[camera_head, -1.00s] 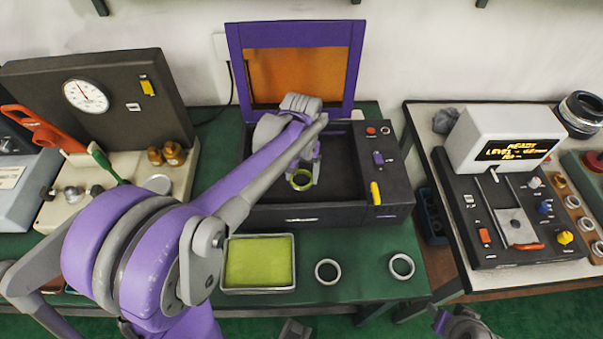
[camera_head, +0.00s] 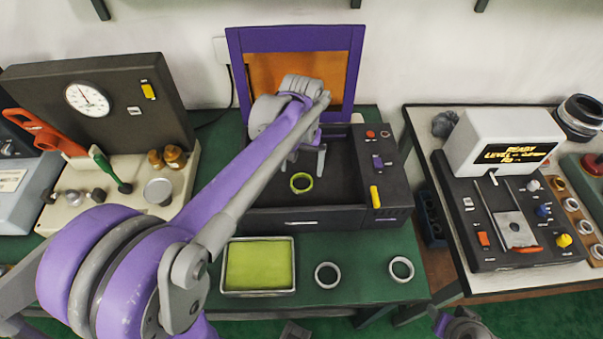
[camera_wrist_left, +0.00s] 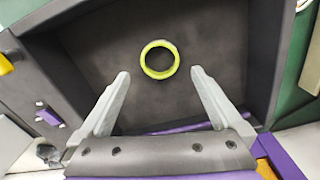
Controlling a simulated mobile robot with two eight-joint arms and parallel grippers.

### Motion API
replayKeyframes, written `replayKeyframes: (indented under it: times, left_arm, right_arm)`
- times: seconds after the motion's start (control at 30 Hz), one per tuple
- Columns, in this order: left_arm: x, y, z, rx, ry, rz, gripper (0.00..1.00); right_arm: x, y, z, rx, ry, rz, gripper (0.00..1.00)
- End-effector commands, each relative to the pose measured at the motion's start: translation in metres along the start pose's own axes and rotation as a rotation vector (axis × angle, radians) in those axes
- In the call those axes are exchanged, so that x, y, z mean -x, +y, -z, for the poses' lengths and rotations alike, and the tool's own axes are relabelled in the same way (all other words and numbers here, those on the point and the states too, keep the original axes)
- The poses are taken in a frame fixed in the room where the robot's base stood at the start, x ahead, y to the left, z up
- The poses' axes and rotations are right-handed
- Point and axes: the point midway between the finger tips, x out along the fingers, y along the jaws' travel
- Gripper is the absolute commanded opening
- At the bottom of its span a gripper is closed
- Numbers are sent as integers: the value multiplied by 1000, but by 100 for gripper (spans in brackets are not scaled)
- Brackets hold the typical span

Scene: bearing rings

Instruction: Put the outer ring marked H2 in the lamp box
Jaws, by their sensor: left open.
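A yellow-green ring (camera_head: 301,183) lies flat on the dark floor of the lamp box (camera_head: 303,222), whose purple-framed lid stands open at the back. No H2 mark can be read on it. In the left wrist view the ring (camera_wrist_left: 159,60) is whole and lies just beyond the fingertips, between their lines. My left gripper (camera_head: 306,168) is open and empty inside the box opening, above and behind the ring, with fingers spread (camera_wrist_left: 160,74). Of my right arm only a small part shows at the bottom right edge of the head view.
A tray of yellow-green liquid (camera_head: 227,283) stands before the box. Two plain grey rings, one left (camera_head: 327,286) and one right (camera_head: 401,281), lie on the green table. A dial gauge unit (camera_head: 150,95) stands left, a display device (camera_head: 503,260) right. The raised lid (camera_head: 236,60) is close behind my gripper.

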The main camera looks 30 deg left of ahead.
Motion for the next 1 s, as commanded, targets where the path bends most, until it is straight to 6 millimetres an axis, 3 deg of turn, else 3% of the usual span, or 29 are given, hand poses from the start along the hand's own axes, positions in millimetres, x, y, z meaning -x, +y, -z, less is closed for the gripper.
replayKeyframes:
  times: [0.1,0.33,1.0]
  left_arm:
    - [28,0,0,0,0,0,100]
    - [60,0,0,0,0,0,100]
    - [66,0,0,0,0,0,100]
  right_arm:
    - [3,0,2,0,2,0,50]
    - [5,0,4,0,3,0,50]
    - [5,0,4,0,3,0,50]
